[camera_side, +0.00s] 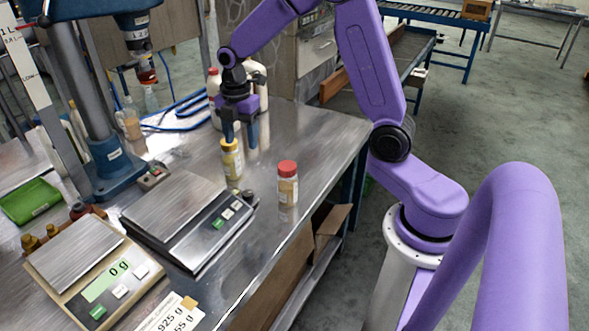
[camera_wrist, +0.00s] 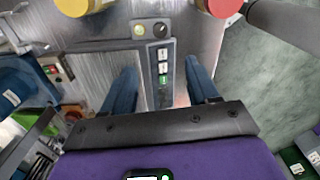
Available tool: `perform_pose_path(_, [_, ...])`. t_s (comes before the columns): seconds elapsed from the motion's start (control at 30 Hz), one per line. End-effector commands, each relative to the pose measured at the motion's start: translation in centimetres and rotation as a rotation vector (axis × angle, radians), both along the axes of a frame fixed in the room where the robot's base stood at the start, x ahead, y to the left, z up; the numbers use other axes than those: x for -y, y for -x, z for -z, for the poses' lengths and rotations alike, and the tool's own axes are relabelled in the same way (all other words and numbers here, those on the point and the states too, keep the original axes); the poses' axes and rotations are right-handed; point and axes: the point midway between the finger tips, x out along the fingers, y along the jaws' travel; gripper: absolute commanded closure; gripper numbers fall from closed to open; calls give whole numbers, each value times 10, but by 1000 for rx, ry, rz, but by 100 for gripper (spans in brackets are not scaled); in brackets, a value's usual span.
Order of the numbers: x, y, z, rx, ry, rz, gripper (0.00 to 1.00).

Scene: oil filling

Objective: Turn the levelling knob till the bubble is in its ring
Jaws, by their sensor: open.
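The levelling knob (camera_wrist: 160,30) is a small dark round knob at the end of the dark scale's control strip. It also shows in the side view (camera_side: 248,196). The round bubble level (camera_wrist: 139,30) sits just left of the knob in the wrist view and looks greenish. The bubble's place in its ring is too small to tell. The dark scale (camera_side: 190,235) has a bare metal plate. My gripper (camera_side: 240,145) points down, open and empty, above the bench and apart from the knob. In the wrist view its fingers (camera_wrist: 159,68) straddle the view of the button strip.
A yellow-capped bottle (camera_side: 232,165) and a red-capped jar (camera_side: 288,185) stand near the knob, one on each side. A second scale (camera_side: 85,270) reads 0 g. White bottles (camera_side: 214,95) stand behind my gripper. The bench edge lies to the right.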

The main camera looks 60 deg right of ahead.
Motion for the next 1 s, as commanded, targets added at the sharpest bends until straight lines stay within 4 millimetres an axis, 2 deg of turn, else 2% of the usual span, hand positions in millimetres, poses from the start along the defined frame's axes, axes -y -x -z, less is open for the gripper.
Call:
perform_pose_path(0.5, [-53, 57, -19, 6, -4, 130, 41])
perform_pose_path(1.0, [-85, 125, -33, 10, -10, 264, 41])
